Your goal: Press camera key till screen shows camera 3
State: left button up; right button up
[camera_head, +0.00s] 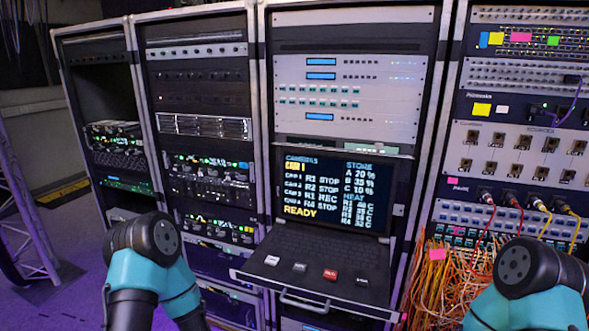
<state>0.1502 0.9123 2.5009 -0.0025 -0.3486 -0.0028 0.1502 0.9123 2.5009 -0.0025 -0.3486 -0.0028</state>
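A screen (333,192) stands upright at the back of a pull-out console in the middle rack. Its yellow line near the top left seems to read CAM 1. Rows below list cameras with STOP, and one with what looks like REC; READY shows in yellow at the bottom. Neither gripper is in view; only parts of my arms show.
A drawer handle (303,302) juts out at the front. Orange cables (440,282) hang in a tangle right of the drawer, with several plugged cables above. Other equipment racks (205,120) stand left. The space above the keys is clear.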

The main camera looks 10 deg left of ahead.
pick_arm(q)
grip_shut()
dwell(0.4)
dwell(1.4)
